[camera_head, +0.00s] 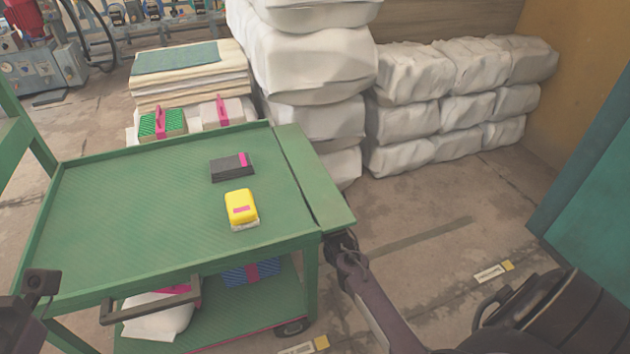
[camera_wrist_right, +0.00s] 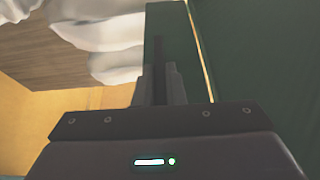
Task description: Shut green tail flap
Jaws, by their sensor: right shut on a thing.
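The green tail flap (camera_head: 312,172) is a long narrow panel at the right end of the green cart (camera_head: 120,195). It lies out roughly in line with the cart's top, with a dark seam between them. My right gripper (camera_head: 342,243) is at the flap's near corner and shut on its edge; its fingertips are partly hidden. In the right wrist view a green panel (camera_wrist_right: 178,40) runs up from between the fingers (camera_wrist_right: 155,88).
A yellow block (camera_head: 241,207) and a dark box (camera_head: 232,167) stand on the cart top. White sacks (camera_head: 310,60) are stacked behind the flap.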

